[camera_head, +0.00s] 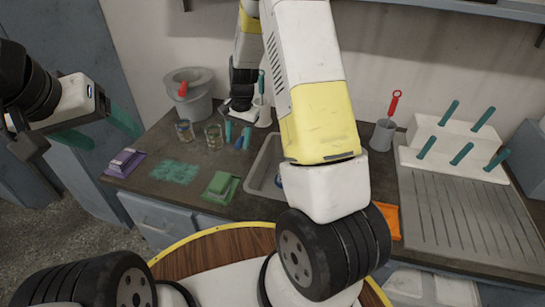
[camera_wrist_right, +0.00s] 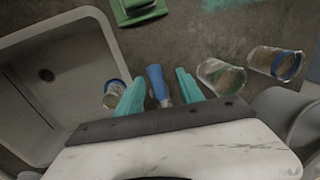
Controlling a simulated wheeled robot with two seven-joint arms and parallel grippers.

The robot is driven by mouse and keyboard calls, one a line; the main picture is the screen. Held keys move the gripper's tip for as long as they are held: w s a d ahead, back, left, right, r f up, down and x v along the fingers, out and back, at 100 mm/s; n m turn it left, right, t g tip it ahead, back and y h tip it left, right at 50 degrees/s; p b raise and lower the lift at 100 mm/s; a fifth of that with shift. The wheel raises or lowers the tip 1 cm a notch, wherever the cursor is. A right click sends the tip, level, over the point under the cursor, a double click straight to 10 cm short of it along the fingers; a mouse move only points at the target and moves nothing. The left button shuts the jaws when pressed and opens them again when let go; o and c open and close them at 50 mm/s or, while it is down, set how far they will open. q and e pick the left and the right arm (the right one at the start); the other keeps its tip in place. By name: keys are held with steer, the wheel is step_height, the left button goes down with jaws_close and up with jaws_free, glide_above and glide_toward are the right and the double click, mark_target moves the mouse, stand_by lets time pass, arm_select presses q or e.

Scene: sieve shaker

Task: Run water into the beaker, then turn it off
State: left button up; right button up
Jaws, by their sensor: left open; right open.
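A clear beaker with a blue band (camera_wrist_right: 114,92) is in the sink (camera_head: 262,168), near its wall in the right wrist view. The sink also shows there (camera_wrist_right: 50,110). A blue tap lever (camera_wrist_right: 157,82) lies between the spread teal fingers of my right gripper (camera_wrist_right: 160,77), with gaps on both sides. In the head view the right gripper (camera_head: 238,139) hangs beside the sink's left edge. My arm hides much of the sink and tap; I cannot tell whether water runs. My left gripper (camera_head: 115,141) is open and empty, far left of the sink.
Two glass beakers (camera_head: 184,131) (camera_head: 213,135) stand left of my right gripper. A grey bucket (camera_head: 200,100) is behind them. A green block (camera_head: 220,187) and a purple block (camera_head: 124,163) lie on the counter. A drying rack (camera_head: 455,150) stands right.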

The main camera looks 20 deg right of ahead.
step_height(320, 180, up, 8)
steer(key=d, duration=0.1)
steer(key=shift+s+f, duration=0.15)
steer(key=shift+s, duration=0.2)
stand_by(0.3)
steer(key=s+r+n+t+y, duration=0.1)
steer(key=s+r+n+t, duration=0.25)
steer(key=s+r, duration=1)
steer(key=s+d+r+n+t, duration=0.1)
steer(key=s+r+n, duration=0.3)
steer(key=s, duration=0.9)
steer(key=shift+d+r+t, duration=0.25)
steer(key=shift+r+t, duration=0.1)
steer(key=shift+r, duration=0.6)
